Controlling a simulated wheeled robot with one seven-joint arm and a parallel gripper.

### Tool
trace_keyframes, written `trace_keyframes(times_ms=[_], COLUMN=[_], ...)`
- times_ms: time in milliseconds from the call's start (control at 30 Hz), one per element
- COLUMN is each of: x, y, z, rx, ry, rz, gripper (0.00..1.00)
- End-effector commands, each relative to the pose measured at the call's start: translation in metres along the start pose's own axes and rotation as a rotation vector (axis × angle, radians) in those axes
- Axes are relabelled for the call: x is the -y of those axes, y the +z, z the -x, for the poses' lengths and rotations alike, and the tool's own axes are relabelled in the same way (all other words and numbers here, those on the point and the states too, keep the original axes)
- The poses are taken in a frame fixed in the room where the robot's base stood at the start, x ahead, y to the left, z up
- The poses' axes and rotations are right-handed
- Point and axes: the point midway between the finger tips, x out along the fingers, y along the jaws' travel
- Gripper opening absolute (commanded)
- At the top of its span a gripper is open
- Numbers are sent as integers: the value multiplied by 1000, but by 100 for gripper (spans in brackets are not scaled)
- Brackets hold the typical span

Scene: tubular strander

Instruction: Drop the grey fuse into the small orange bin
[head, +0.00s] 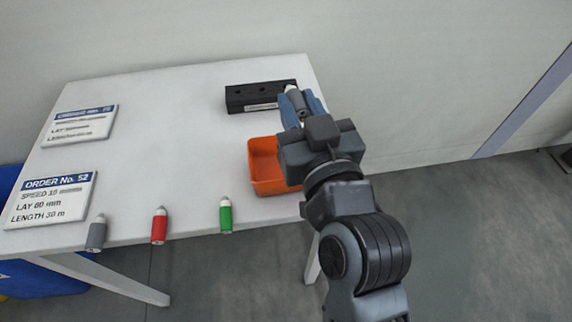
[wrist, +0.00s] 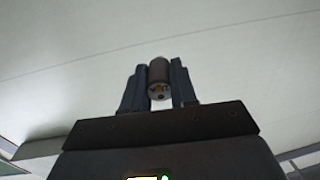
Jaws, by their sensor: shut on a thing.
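My gripper (head: 308,106) is shut on a grey fuse (head: 296,100) with a pale tip, held up near the back right corner of the table. In the wrist view the held fuse (wrist: 158,72) sits between the two fingers, one end facing the camera. The small orange bin (head: 256,178) stands on the table's right side, nearer the front than the gripper. My arm hides the bin's right part; the visible inside looks empty.
A black block (head: 237,100) with holes lies at the back right of the white table (head: 170,130). Two order signs (head: 50,200) are at the left. The table's middle is clear.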

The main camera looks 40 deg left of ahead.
Motion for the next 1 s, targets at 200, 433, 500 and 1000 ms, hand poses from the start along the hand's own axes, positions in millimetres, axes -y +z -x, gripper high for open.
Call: trace_keyframes(times_ms=[200, 433, 500, 1000], x=[0, 0, 0, -1], y=[27, 50, 54, 54], z=[0, 0, 0, 0], rx=[1, 1, 0, 0], ry=[0, 1, 1, 2], rz=[0, 0, -1, 0], gripper=[0, 0, 0, 45])
